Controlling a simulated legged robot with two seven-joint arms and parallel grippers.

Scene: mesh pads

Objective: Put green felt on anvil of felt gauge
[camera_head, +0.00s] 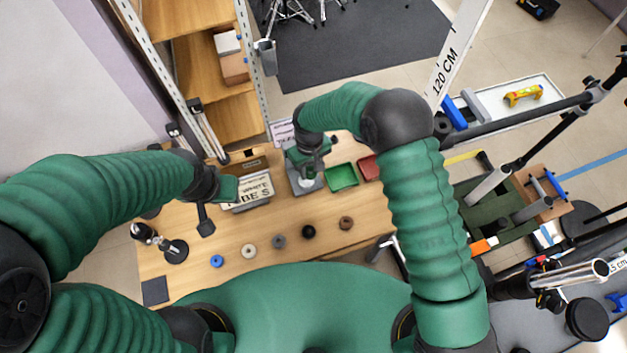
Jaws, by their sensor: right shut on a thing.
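The felt gauge stands at the back of the wooden table, its grey base (304,187) showing below my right gripper. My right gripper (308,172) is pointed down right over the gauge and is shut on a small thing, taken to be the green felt. The felt itself is hidden or too small to make out, and I cannot tell whether it touches the anvil. My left gripper (232,189) is beside the white lettered box (252,190), away from the gauge. Its jaws are too unclear to read.
A row of round pads lies at the front: blue (216,261), cream (248,251), grey (279,242), black (308,232) and brown (346,223). A green tray (342,177) and a red tray (369,168) stand right of the gauge. A lamp-like stand (175,250) is at left.

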